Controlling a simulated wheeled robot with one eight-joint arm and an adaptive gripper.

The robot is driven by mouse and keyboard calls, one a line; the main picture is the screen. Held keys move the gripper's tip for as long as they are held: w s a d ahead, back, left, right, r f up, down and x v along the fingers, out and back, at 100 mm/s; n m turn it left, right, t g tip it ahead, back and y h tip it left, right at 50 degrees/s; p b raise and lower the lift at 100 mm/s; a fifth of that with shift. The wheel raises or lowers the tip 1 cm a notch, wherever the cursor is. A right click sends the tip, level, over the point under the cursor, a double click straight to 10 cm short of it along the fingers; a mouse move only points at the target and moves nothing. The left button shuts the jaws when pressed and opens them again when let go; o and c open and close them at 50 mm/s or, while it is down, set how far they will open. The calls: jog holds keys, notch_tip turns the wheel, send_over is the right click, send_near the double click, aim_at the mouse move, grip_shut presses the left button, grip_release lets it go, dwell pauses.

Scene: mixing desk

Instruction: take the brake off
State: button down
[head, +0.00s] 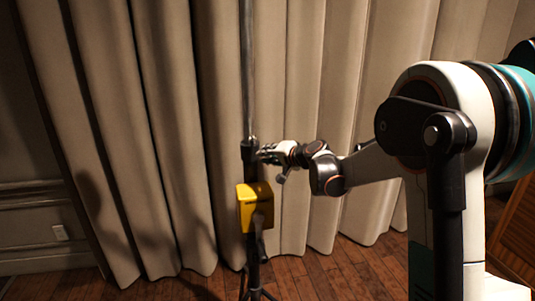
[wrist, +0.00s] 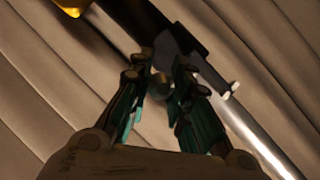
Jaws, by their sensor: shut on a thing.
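An upright stand with a thin metal pole (head: 247,70) rises in front of the curtain in the head view. A dark collar (head: 248,151) sits around the pole at mid height, and it also shows in the wrist view (wrist: 178,42). My gripper (head: 267,154) reaches the collar from the right. In the wrist view my gripper (wrist: 160,72) has its fingers on both sides of a small round knob (wrist: 161,87) at the collar and is shut on it. The fingers partly hide the knob. I cannot make out which part is the brake.
A yellow box (head: 247,207) is fixed to the stand below the collar, with a dark handle-like part (head: 263,214) at its right. Beige curtains (head: 320,80) hang close behind. The wooden floor (head: 340,275) is clear right of the stand's legs.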

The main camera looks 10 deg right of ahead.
jog(key=shift+w+r+m+g+p, duration=0.15)
jog(key=shift+w+r+g+p, duration=0.05)
jog(key=shift+r+g+p, duration=0.4)
jog(key=shift+w+r+m+g+p, duration=0.2)
jog(key=shift+r+g+p, duration=0.15)
jog(key=shift+p, duration=0.3)
jog(key=shift+w+r+m+g+h+p, duration=0.25)
jog(key=shift+w+r+g+h+p, duration=0.15)
jog(key=shift+g+p, duration=0.5)
jog(key=c, duration=1.4)
grip_release()
jog(key=shift+c, duration=0.2)
jog(key=shift+s, duration=0.1)
jog(key=shift+s, duration=0.1)
jog(key=v, duration=1.1)
jog(key=shift+s+d+r, duration=0.2)
jog(key=shift+s+r, duration=0.05)
